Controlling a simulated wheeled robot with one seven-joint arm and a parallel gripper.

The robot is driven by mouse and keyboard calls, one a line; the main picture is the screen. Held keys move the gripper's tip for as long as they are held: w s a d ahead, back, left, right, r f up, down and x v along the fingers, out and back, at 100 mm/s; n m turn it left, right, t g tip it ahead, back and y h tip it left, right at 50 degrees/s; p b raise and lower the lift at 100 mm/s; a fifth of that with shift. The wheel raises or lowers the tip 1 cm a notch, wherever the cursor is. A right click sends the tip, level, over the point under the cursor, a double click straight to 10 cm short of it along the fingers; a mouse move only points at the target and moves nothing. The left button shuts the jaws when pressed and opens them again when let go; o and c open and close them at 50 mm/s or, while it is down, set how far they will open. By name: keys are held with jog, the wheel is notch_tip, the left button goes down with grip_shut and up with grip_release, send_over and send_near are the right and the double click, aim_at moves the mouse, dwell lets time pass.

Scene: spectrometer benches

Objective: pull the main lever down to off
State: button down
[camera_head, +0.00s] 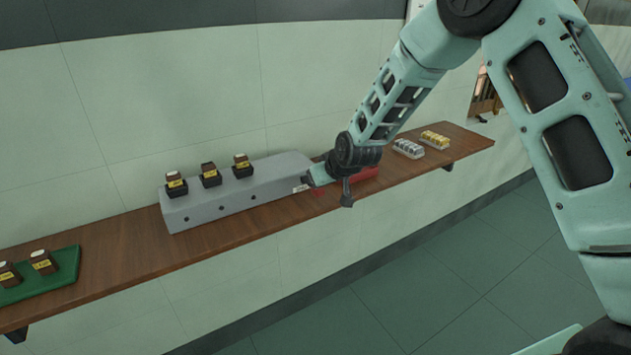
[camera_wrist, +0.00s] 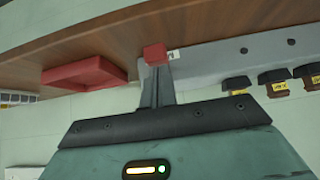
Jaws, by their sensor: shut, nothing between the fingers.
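The main lever shows as a small red block, its knob (camera_wrist: 155,54), at the end of the grey housing (camera_wrist: 205,55) beside a white label. My gripper (camera_wrist: 156,72) is shut and empty, with its fingertips right at the red knob in the wrist view; I cannot tell whether they touch it. In the head view my gripper (camera_head: 306,181) is at the right end of the grey housing (camera_head: 235,199), with a bit of red, likely the knob (camera_head: 318,192), just below it. The rest of the lever is hidden, so its angle cannot be told.
Several dark sample blocks with yellow labels sit along the housing top. A red tray (camera_head: 366,174) lies right of the housing on the wooden shelf (camera_head: 240,222), with small silver and yellow racks farther right. A green tray (camera_head: 66,268) is at left. The wall stands close behind.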

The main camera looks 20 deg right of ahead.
jog(key=shift+s+f+t+b, duration=0.2)
jog(key=shift+f+t+b, duration=0.2)
jog(key=shift+f+b, duration=0.7)
jog(key=shift+s+b, duration=0.1)
jog(key=shift+b, duration=0.8)
jog(key=shift+r+p, duration=0.25)
jog(key=shift+p, duration=0.15)
jog(key=shift+r, duration=0.1)
jog(key=shift+r+p, duration=0.45)
jog(key=shift+r, duration=0.25)
